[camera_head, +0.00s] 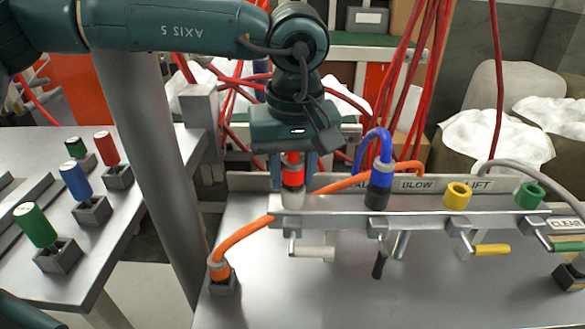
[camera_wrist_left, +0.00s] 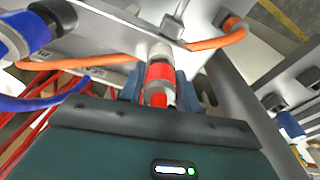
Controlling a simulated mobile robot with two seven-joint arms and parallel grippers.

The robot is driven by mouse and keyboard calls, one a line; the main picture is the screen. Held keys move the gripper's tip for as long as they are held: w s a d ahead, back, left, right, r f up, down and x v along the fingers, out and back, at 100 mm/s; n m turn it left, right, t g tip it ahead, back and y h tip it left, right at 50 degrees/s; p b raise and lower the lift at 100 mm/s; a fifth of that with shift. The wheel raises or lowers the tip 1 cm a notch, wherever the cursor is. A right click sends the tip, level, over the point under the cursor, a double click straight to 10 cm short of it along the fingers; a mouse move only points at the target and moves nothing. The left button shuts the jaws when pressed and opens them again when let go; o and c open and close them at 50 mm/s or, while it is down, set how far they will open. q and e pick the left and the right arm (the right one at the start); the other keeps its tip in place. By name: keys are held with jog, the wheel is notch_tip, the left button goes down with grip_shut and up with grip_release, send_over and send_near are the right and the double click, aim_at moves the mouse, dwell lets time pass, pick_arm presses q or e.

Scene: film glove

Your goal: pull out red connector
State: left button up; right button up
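The red connector (camera_head: 292,174) stands upright in the white socket at the left end of a metal rail. It also shows in the left wrist view (camera_wrist_left: 159,75). My left gripper (camera_head: 294,178) points down over it, with one finger on each side. The left wrist view shows the fingers (camera_wrist_left: 160,88) close beside the connector. I cannot tell whether they touch it or leave a small gap. The gripper body hides the connector's upper end. My right gripper is not in view.
A blue connector (camera_head: 379,180) with a blue hose stands just right on the rail (camera_head: 420,216). Yellow (camera_head: 457,195) and green (camera_head: 530,195) sockets follow. An orange hose (camera_head: 240,235) runs close by to a lower port. Colored plugs (camera_head: 75,180) stand on the left table. Red hoses hang behind.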

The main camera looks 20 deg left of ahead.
pick_arm(q)
jog(key=shift+c, duration=1.4)
jog(key=o, duration=0.8)
